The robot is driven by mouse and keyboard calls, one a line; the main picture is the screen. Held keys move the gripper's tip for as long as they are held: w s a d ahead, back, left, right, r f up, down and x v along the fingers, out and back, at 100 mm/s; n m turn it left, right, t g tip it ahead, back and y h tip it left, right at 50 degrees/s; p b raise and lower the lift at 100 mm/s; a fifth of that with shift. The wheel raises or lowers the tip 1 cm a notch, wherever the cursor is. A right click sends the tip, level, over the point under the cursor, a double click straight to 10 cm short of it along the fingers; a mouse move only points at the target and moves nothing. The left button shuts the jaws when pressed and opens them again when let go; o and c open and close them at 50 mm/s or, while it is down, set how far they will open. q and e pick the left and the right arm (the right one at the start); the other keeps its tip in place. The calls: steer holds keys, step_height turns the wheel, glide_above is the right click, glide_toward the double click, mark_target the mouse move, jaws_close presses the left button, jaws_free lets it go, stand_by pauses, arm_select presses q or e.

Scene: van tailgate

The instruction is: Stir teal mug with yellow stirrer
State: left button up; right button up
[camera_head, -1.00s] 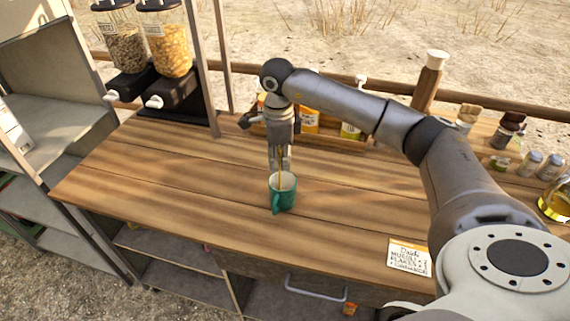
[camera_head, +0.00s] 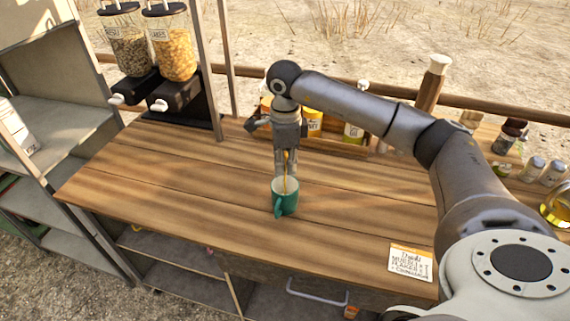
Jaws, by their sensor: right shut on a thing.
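The teal mug (camera_head: 287,203) stands upright on the wooden counter, with its handle toward the front left. My right gripper (camera_head: 286,174) points down just above the mug's rim. It is shut on the yellow stirrer (camera_head: 286,184), a thin stick whose lower end goes down into the mug. The stirrer's tip is hidden inside the mug. My left gripper is not in view.
Two cereal dispensers (camera_head: 171,48) stand at the back left. Jars and bottles (camera_head: 354,127) line the back edge behind my gripper, with more at the right. A note card (camera_head: 410,263) lies at the front right. The counter (camera_head: 170,180) left of the mug is clear.

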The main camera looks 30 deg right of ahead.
steer(key=shift+r+p, duration=2.2)
steer(key=shift+r, duration=1.6)
jaws_close()
steer(key=shift+r+p, duration=1.6)
steer(key=shift+r, duration=0.9)
